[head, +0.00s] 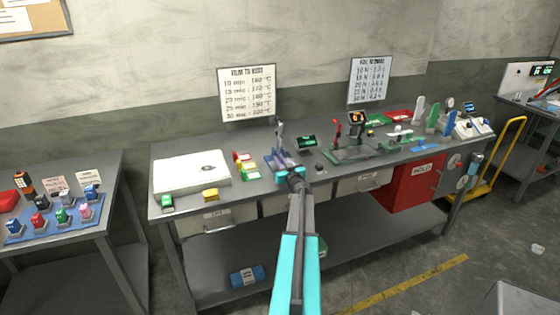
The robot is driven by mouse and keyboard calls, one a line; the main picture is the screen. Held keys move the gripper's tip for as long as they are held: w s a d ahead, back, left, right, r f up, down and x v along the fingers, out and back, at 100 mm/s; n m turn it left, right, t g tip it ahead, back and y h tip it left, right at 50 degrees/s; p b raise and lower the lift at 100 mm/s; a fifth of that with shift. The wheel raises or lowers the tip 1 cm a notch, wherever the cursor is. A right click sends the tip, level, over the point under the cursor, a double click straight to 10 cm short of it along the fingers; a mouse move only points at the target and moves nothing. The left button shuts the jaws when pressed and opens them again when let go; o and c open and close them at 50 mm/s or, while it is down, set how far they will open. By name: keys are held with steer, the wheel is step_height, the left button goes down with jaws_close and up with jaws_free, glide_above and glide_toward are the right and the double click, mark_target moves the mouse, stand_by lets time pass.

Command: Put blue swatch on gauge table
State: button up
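A small upright gauge-like device (280,136) stands on the middle bench, with a blue-violet area (283,160) at its base. I cannot tell whether that area is the blue swatch, part of the gauge table, or both. My gripper (286,176) is at the bench's front, right at this base, with cyan parts near its end. Its fingertips are too small and overlapped to tell whether they are open or hold something. No separate blue swatch can be made out clearly.
Left of the gauge are a white slab (190,170), small red, green and yellow pieces (243,163), a green block (167,201) and a yellow block (210,195).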

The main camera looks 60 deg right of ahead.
steer(key=o, duration=0.4)
steer(key=shift+o, duration=0.2)
steer(key=shift+r, duration=0.15)
steer(key=shift+a, duration=0.1)
steer(key=shift+b+v, duration=1.2)
steer(key=shift+v, duration=4.8)
steer(key=shift+w, duration=0.1)
